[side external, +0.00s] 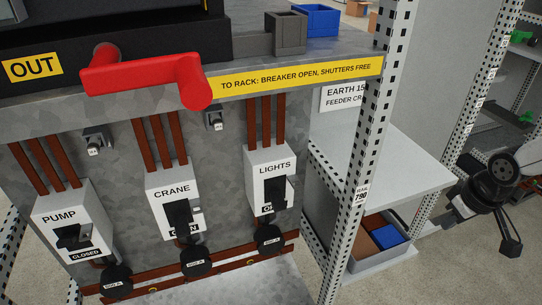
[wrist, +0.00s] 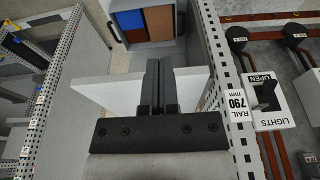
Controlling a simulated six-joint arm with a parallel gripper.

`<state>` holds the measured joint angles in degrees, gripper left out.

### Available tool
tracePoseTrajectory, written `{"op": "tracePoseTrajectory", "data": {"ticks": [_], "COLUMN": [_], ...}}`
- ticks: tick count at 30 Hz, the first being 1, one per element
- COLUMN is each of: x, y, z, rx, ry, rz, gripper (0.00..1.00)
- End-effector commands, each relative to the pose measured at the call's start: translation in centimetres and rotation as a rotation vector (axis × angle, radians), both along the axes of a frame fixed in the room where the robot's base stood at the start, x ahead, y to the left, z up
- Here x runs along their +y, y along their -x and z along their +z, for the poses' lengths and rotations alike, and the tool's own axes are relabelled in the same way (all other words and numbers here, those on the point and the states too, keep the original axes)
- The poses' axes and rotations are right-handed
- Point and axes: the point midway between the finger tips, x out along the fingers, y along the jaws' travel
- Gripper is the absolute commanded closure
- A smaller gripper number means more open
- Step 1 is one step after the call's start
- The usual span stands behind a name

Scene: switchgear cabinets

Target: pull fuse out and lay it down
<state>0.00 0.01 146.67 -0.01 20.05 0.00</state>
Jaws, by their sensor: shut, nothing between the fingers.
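Three black round fuse holders with small white rating labels sit low on the cabinet: one under PUMP (side external: 117,280), one under CRANE (side external: 195,262) and one under LIGHTS (side external: 268,238). Two also show in the wrist view, (wrist: 236,37) and (wrist: 293,33). The label text is too small to read surely. The PUMP switch (side external: 73,235) reads CLOSED. The CRANE switch (side external: 178,215) and LIGHTS switch (side external: 275,190) read OPEN. My gripper (wrist: 159,68) is shut and empty, away from the fuses, over the shelf side. Its fingertips cannot be made out in the side view.
A grey tray (side external: 352,269) with blue and brown compartments stands below a white shelf (side external: 395,165). A perforated upright (side external: 365,130) stands between shelf and fuse panel. A red handle (side external: 145,75) juts out above the switches. Grey and blue bins (side external: 322,18) stand on top.

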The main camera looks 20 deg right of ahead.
Motion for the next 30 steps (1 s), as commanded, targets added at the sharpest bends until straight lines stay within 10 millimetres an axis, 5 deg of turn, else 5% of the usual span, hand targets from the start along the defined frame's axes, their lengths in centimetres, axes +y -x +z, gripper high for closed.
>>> {"op": "tracePoseTrajectory", "data": {"ticks": [6, 13, 14, 30], "x": [0.0, 0.3, 0.5, 7.6], "y": [0.0, -0.4, -0.5, -6.9], "z": [0.0, 0.2, 0.3, 4.1], "rx": [0.0, -0.001, -0.001, -0.061], "ry": [0.0, 0.002, 0.002, 0.069], "rz": [0.0, 0.0, -0.003, -0.089], "gripper": [1.0, 0.3, 0.28, 0.28]}}
